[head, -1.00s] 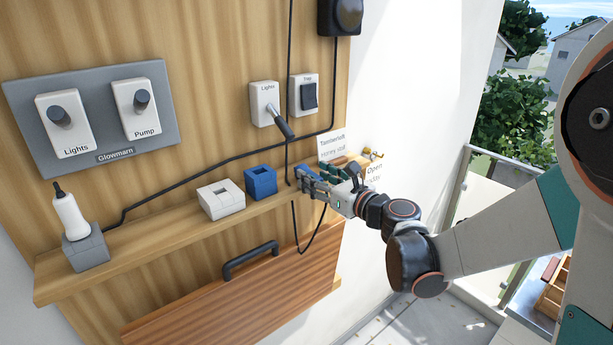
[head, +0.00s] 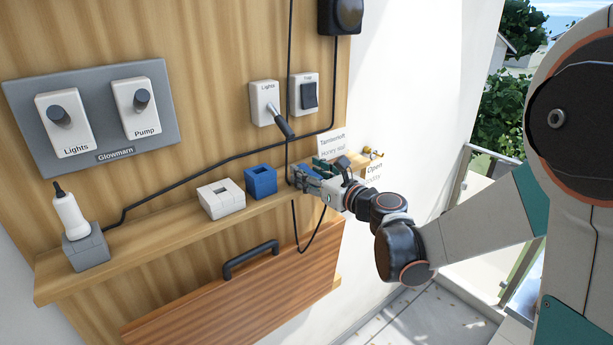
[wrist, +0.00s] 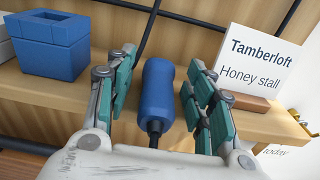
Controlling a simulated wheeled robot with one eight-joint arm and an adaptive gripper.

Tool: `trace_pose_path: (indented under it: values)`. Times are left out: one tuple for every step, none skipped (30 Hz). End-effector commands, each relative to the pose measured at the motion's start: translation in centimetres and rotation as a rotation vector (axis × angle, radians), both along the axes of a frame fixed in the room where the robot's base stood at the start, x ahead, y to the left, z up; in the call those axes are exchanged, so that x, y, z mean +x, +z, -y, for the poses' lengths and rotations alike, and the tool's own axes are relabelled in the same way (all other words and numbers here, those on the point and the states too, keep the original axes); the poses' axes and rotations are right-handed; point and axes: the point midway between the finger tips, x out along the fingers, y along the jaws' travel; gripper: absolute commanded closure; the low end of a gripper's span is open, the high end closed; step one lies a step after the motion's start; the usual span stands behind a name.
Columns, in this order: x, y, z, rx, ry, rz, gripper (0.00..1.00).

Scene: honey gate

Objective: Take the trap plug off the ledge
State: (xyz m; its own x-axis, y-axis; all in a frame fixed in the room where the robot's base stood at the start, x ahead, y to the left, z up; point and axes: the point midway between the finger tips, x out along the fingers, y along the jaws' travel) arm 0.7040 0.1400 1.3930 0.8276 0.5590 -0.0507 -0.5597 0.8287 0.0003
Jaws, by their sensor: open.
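A blue cylindrical plug (wrist: 158,88) with a dark cord end stands or lies on the wooden ledge (wrist: 200,122), between my fingers in the wrist view. My gripper (wrist: 160,75) is open, with one finger on each side of the plug and gaps visible on both sides. In the head view my gripper (head: 305,174) is at the right part of the ledge, and the plug is largely hidden behind the fingers. A blue square socket block (head: 260,182) sits on the ledge left of my gripper; it also shows in the wrist view (wrist: 50,45).
A white socket block (head: 220,198) and a white plug in a grey block (head: 86,250) stand further left. A Tamberloft sign (wrist: 262,62) stands right of my fingers. Black cables (head: 297,215) hang near the gripper. A switch labelled Lights (head: 265,103) is above.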

Motion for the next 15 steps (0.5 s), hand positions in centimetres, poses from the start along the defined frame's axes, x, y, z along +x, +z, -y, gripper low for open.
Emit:
trace_pose_path:
  values:
    - [-0.5,0.0,0.4,0.000,-0.002,0.000,0.51]
    - [-0.7,0.0,0.5,0.000,-0.002,0.000,0.51]
    - [-1.0,0.0,0.7,0.000,-0.002,0.000,0.51]
    - [-1.2,0.0,0.9,0.000,-0.002,0.000,0.51]
    - [-1.4,0.0,1.0,0.000,-0.001,0.000,0.51]
    - [-1.8,0.1,1.2,0.000,-0.001,0.000,0.51]
    - [-2.0,0.1,1.4,0.000,-0.001,0.000,0.51]
    - [-2.2,0.1,1.5,0.000,-0.001,0.000,0.51]
    - [-2.5,0.1,1.7,0.000,-0.002,0.000,0.51]
    - [-2.7,0.1,1.9,0.000,-0.002,0.000,0.51]
    - [-2.9,0.1,2.1,0.001,-0.002,-0.001,0.51]
    - [-3.2,0.2,2.2,0.000,-0.001,0.000,0.51]
    - [-3.4,0.2,2.4,0.000,-0.001,0.000,0.51]
    - [-3.6,0.2,2.5,0.000,-0.001,0.000,0.51]
    - [-3.8,0.2,2.6,0.000,0.000,0.000,0.51]
